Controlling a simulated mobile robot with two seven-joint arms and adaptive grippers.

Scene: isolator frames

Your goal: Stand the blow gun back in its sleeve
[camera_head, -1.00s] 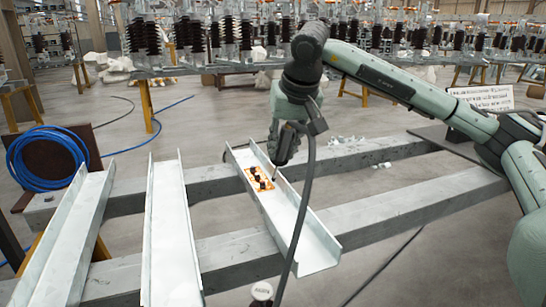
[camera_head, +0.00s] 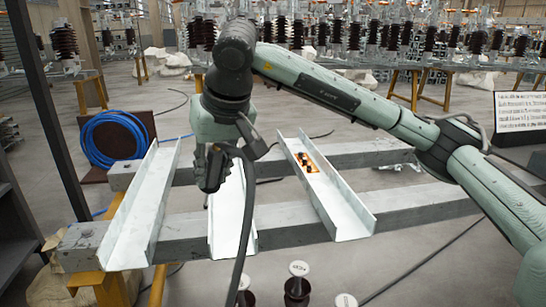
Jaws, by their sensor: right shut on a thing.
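My right gripper (camera_head: 212,178) hangs from my right arm, above and to the left of the middle steel channel's far end. It is shut on the blow gun (camera_head: 214,166), a dark shape mostly hidden among the fingers and wrist. A dark hose (camera_head: 248,195) runs from there down past the front of the middle channel to the bottom edge. I cannot make out the sleeve for certain. My left gripper is not in view.
Three pale steel channels, left (camera_head: 141,212), middle (camera_head: 231,215) and right (camera_head: 335,200), lie across grey beams (camera_head: 290,230). An orange plate (camera_head: 308,166) with dark knobs sits in the right one. Round-topped pieces (camera_head: 298,270) stand at the bottom. A dark upright (camera_head: 45,110) stands left.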

